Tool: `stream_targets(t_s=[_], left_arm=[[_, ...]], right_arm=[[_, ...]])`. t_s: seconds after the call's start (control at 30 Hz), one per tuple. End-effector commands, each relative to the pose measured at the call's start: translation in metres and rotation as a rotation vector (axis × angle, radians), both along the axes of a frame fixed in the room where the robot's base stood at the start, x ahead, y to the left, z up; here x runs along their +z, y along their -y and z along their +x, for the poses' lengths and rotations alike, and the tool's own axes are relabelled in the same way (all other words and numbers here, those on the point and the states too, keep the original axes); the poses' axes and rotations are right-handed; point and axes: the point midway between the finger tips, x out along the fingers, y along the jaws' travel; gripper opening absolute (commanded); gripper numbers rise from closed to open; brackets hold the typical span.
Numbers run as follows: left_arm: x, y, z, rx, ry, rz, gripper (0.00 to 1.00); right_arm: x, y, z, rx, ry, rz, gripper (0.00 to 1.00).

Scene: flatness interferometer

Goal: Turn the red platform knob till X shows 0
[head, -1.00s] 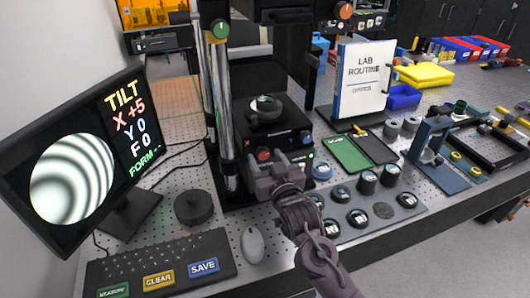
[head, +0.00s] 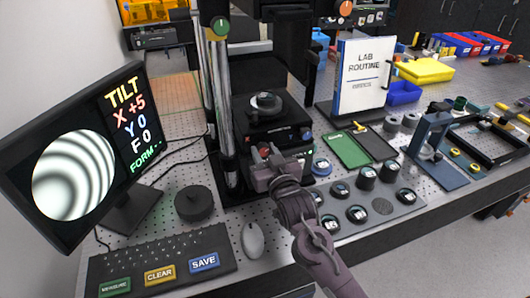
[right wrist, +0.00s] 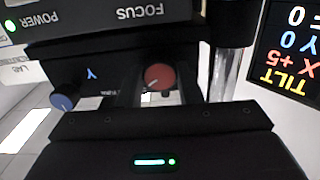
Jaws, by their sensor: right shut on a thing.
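The red platform knob (head: 264,152) is on the front of the black instrument stage, at its left. In the right wrist view the red knob (right wrist: 159,77) sits between my fingers. My right gripper (head: 267,164) reaches the stage front and is shut on the red knob; its fingers partly hide the knob's sides. The monitor (head: 75,150) at the left reads TILT X +5, Y 0, F 0, FORM --, beside a round image of curved dark and light fringes. The blue Y knob (head: 306,135) is to the right, apart from my gripper. My left gripper is out of view.
A metal column (head: 222,100) stands close to the left of the stage. A keyboard panel (head: 160,262), a mouse (head: 252,240) and a dark round disc (head: 194,203) lie in front. A grey tray (head: 400,205) of round pieces is to the right of my arm.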

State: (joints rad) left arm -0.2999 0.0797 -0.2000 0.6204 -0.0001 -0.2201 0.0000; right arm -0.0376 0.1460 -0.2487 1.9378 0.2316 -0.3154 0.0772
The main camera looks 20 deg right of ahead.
Motion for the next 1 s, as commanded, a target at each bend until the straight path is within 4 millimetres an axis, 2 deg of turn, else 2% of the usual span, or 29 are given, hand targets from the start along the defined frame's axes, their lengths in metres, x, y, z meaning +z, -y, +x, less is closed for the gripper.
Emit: stream_targets(t_s=[0.27,1.0], left_arm=[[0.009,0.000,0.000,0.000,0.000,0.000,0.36],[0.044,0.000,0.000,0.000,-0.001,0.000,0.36]], right_arm=[[0.002,-0.001,0.000,0.001,0.003,-0.121,0.09],[0.001,-0.002,0.000,0.001,0.027,-0.779,0.09]])
